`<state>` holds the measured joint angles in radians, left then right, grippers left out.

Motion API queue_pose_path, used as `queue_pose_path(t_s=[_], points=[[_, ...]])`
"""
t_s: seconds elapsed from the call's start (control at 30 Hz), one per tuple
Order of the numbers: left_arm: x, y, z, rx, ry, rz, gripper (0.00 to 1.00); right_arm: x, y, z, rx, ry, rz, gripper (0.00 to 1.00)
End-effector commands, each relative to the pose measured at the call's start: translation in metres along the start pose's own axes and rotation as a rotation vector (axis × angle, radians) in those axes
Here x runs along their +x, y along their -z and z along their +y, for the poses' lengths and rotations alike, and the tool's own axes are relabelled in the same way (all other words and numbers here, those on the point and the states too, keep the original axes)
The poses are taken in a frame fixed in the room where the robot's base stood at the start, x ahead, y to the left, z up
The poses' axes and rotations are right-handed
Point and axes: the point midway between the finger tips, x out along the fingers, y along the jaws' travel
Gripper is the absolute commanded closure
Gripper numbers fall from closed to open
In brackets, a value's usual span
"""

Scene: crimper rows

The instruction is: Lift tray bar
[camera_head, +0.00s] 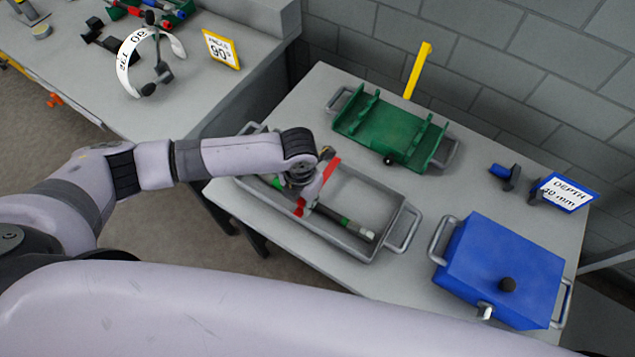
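A grey tray (396,245) with bar handles stands on the near left part of the grey table. A dark bar (358,230) with a green band and a grey metal end lies inside the tray, slanting down to the right. My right gripper is out of view.
A green fixture (392,130) with handles sits behind the tray, near a yellow upright post (417,70). A blue lidded box (500,262) stands at right, near a blue-framed depth sign (566,192). A second bench (190,100) at left holds tools and a yellow-framed sign (221,49).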

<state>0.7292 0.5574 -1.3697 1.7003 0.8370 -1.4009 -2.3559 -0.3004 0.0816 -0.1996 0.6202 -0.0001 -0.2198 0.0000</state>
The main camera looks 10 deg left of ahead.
Motion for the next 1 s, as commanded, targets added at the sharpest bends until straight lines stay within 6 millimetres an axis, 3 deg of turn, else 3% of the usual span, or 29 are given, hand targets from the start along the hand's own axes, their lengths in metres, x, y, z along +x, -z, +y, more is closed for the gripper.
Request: queue_pose_path(t_s=[1.0], points=[[-0.065, -0.031, 0.000, -0.001, 0.000, -0.007, 0.89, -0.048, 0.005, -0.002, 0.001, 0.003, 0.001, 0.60]])
